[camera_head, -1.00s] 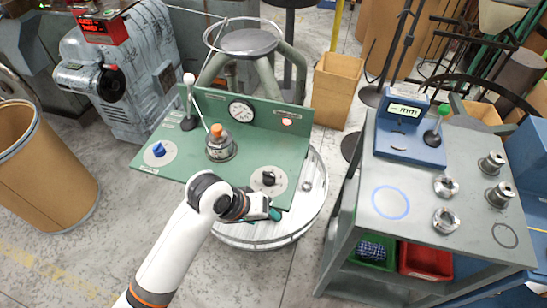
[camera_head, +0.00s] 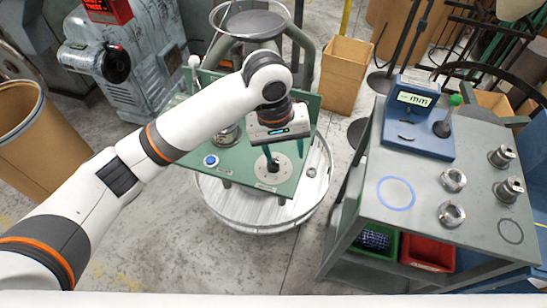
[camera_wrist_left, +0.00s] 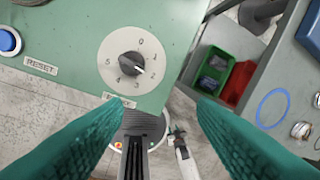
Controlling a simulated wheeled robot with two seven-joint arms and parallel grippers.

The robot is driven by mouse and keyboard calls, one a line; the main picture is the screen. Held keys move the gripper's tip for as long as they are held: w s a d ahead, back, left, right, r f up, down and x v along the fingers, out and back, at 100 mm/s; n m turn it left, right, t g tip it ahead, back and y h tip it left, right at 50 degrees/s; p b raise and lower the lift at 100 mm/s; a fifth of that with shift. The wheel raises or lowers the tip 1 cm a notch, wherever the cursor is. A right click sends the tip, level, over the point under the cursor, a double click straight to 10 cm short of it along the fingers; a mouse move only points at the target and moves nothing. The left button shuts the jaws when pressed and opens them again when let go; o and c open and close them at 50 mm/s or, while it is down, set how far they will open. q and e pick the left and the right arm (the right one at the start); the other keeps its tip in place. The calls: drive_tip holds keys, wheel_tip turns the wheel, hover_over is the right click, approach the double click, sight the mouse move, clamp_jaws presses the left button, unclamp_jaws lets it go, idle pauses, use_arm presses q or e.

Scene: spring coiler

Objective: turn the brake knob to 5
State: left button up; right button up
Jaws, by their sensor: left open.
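The brake knob (camera_head: 272,165) is black and sits on a round pale dial on the green panel (camera_head: 240,165). In the left wrist view the knob (camera_wrist_left: 131,64) shows numbers 0 to 5 around it, and its white mark points to the lower right, near 2. The label below the dial is partly covered by a finger. My left gripper (camera_head: 285,152) is open with teal fingers, above the panel near the knob. In the left wrist view its fingers (camera_wrist_left: 158,125) are spread and empty, with the knob beyond them. My right gripper is not in view.
A blue RESET button (camera_head: 211,160) is left of the dial. My left arm hides much of the panel. A grey bench (camera_head: 400,225) with a blue mm gauge (camera_head: 415,120) and metal rings stands at right. A cardboard bin (camera_head: 343,75) is behind.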

sight(274, 168)
use_arm(q)
drive_tip(key=w+a+r+n+y, duration=0.2)
drive_tip(key=w+r, duration=0.1)
drive_tip(key=r, duration=0.1)
wheel_tip(274, 168, down, 12)
drive_tip(key=shift+a+p, duration=0.15)
drive_tip(key=shift+p, duration=0.3)
